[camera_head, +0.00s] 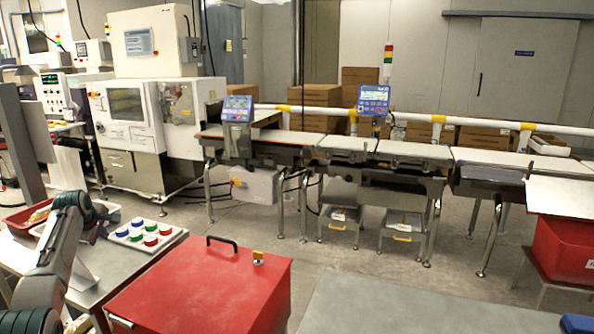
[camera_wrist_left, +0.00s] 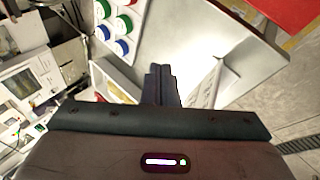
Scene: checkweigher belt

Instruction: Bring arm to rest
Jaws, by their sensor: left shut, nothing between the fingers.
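My left arm rises at the left edge of the head view, over the grey side table. Its gripper (camera_head: 98,228) is just left of the tray of coloured caps, seen partly from behind. In the left wrist view the two dark fingers (camera_wrist_left: 158,84) are together with nothing between them. They point at the table surface beside the cap tray, apart from the caps. My right arm and gripper do not show.
A white tray (camera_head: 142,238) with red, green and blue caps lies on the grey table (camera_head: 118,277). A red cabinet (camera_head: 200,290) with a black handle stands to its right. The checkweigher belt (camera_head: 415,150) runs behind. A red bin (camera_head: 562,250) is at right.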

